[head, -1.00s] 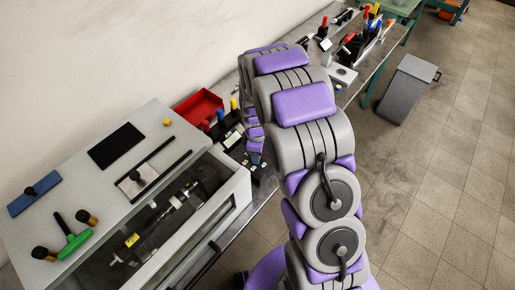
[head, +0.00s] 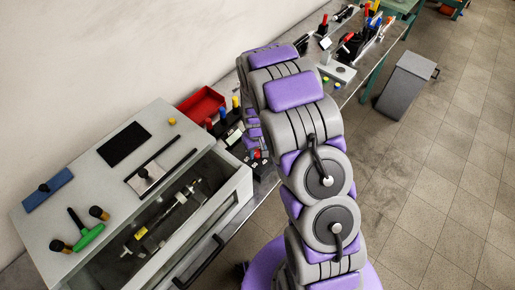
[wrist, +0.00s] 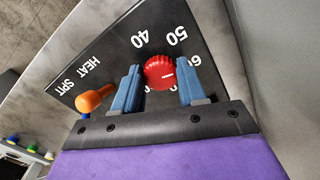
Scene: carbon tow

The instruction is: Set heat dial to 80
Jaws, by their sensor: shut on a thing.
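The red heat dial (wrist: 159,72) is a ribbed round knob with a short white line on its face. It sits on a dark panel (wrist: 108,52) marked HEAT, 40, 50 and a partly cut-off 60 in the wrist view. No 80 shows. The white line points right, roughly toward the 60 side; the exact reading is unclear. My gripper (wrist: 160,84) has its two blue fingers on either side of the dial, shut on it. In the head view my arm hides most of the gripper and panel.
An orange-knobbed lever (wrist: 95,99) stands left of the fingers. In the head view a grey cabinet (head: 90,165) stands at the left, a red bin (head: 202,104) behind it. A grey box (head: 407,84) stands on the floor at right; the floor around it is clear.

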